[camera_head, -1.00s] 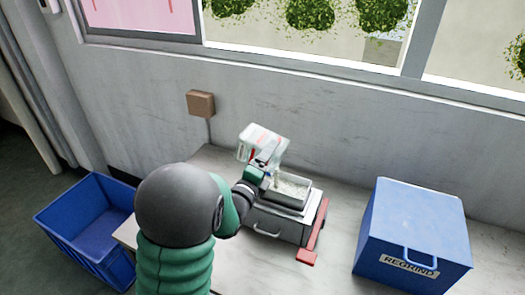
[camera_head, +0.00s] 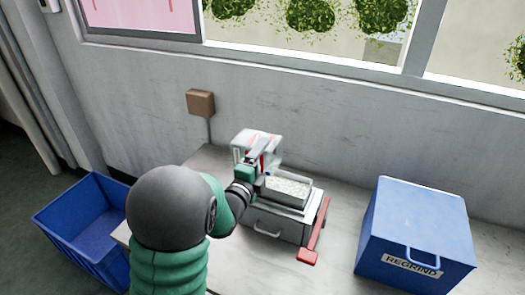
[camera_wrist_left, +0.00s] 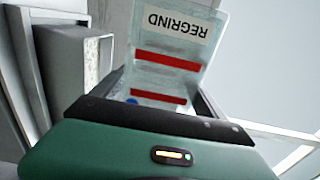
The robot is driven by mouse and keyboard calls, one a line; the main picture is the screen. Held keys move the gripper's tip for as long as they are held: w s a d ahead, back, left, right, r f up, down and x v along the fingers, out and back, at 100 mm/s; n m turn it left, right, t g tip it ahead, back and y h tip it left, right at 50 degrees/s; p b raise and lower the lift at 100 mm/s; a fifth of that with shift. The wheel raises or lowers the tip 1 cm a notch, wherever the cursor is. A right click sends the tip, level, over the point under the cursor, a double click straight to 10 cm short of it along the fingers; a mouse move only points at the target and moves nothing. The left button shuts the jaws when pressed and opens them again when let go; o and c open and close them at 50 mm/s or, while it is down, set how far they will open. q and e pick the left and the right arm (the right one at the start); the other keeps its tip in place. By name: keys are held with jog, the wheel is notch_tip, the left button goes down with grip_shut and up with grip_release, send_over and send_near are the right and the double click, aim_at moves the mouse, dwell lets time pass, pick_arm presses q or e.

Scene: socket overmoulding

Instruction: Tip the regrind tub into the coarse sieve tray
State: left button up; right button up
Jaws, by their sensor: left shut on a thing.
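The clear regrind tub (camera_head: 262,139) is held up above the back left of the bench. In the left wrist view its REGRIND label (camera_wrist_left: 177,27) and red bands show. My left gripper (camera_head: 255,160) is shut on the tub; its dark fingers (camera_wrist_left: 165,88) show on either side of it in the wrist view. The coarse sieve tray (camera_head: 284,203) sits to the right of the gripper, on a grey unit, with pale granules in it. It also seems to show at the left in the wrist view (camera_wrist_left: 106,58). Whether granules remain in the tub is unclear. My right gripper is out of view.
The grey unit (camera_head: 277,226) has a front handle and a red bar (camera_head: 315,235) along its right side. A blue REGRIND box (camera_head: 410,235) stands on the bench at right. A blue crate (camera_head: 80,225) is at lower left. The wall runs behind the bench.

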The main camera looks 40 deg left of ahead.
pick_arm(q)
jog(key=shift+a+f+n+b, duration=0.15)
jog(key=shift+f+n+b, duration=0.15)
jog(key=shift+n+b, duration=0.2)
jog(key=shift+s+a+f+n, duration=0.1)
jog(key=shift+a+f+n, duration=0.15)
jog(key=shift+n, duration=0.75)
jog(key=a+n+b, duration=0.1)
jog(key=a+f+n, duration=0.1)
jog(key=shift+s+f+n+b, duration=0.15)
jog(key=shift+s+n+b, duration=0.15)
jog(key=shift+n+b, duration=0.1)
jog(key=shift+a, duration=0.25)
